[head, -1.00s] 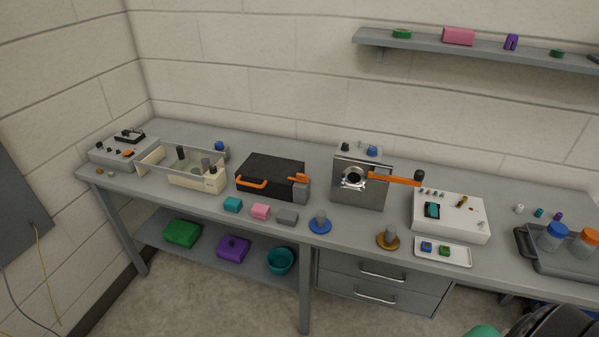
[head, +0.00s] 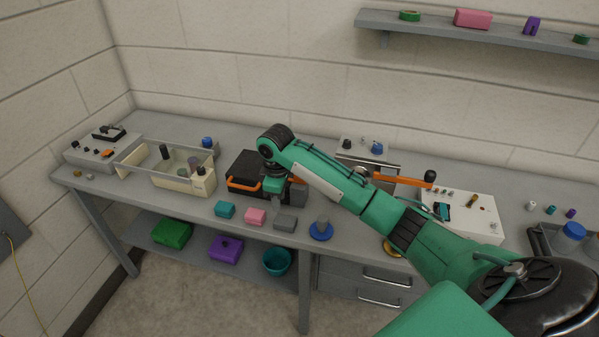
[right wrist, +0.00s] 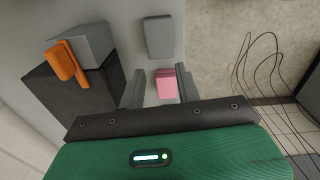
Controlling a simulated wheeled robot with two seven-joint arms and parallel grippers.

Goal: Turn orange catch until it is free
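The orange catch (right wrist: 62,62) shows at the left of the right wrist view, on a grey block (right wrist: 80,46) at the side of the black case (right wrist: 75,100). My right gripper (right wrist: 160,82) is open and empty, pointing down above the bench. A pink block (right wrist: 167,84) shows below and between its fingers. The catch lies to the left of the fingers in the wrist view, apart from them. My left gripper is not in view.
Teal (head: 225,210) and grey (head: 285,223) blocks lie along the bench front, near a blue-based peg (head: 321,230). A cream open-topped bin (head: 185,181) stands left of the case. Behind my arm, an orange lever (head: 405,181) sticks out from a metal unit.

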